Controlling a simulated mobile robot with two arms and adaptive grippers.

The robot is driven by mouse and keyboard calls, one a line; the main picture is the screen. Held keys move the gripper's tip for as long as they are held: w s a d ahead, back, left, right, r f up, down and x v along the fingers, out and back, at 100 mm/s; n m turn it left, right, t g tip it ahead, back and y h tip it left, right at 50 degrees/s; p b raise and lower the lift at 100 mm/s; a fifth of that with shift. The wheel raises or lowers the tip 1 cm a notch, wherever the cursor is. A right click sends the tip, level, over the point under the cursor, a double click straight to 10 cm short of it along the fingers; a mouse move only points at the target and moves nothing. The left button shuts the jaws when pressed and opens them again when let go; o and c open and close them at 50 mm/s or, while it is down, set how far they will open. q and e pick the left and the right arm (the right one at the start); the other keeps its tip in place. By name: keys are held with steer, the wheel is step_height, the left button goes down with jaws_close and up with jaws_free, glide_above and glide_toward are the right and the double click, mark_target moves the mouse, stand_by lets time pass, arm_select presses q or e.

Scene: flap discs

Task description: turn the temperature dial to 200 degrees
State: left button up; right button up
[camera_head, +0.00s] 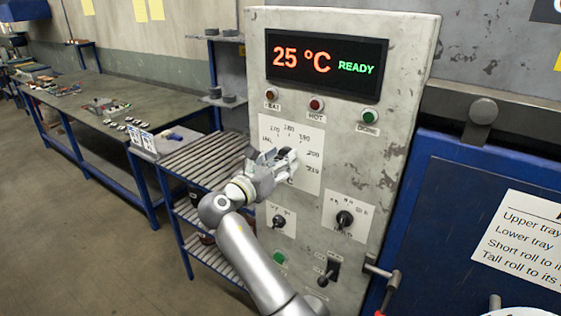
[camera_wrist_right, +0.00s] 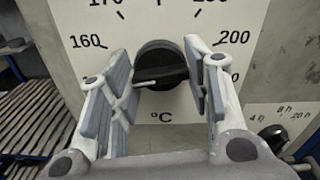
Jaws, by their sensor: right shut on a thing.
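The temperature dial (camera_wrist_right: 162,66) is a round black knob on a white scale plate (camera_head: 310,178) of the control panel. In the right wrist view its light pointer line aims left, a little below the 160 mark (camera_wrist_right: 86,41). The 200 mark (camera_wrist_right: 233,38) is at the upper right of the dial. My right gripper (camera_head: 281,160) is at the dial, with one finger on each side of it, and is shut on it. The fingers hide the lower scale marks in part. My left gripper is not in view.
The display (camera_head: 325,63) above reads 25 °C READY. Two smaller knobs, the left one (camera_head: 279,221) and the right one (camera_head: 345,218), sit below the dial. A slatted rack (camera_head: 205,160) stands left of the panel and a blue cabinet (camera_head: 450,200) right of it.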

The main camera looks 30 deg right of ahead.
steer(key=shift+f+m+b, duration=0.2)
steer(key=shift+m+b, duration=6.2)
steer(key=shift+m, duration=2.05)
steer(key=shift+f+m+b, duration=0.2)
steer(key=shift+m+b, duration=6.15)
steer(key=shift+m, duration=2.1)
steer(key=o, duration=0.9)
steer(key=shift+c, duration=0.2)
steer(key=shift+o, duration=0.8)
steer(key=shift+r, duration=0.15)
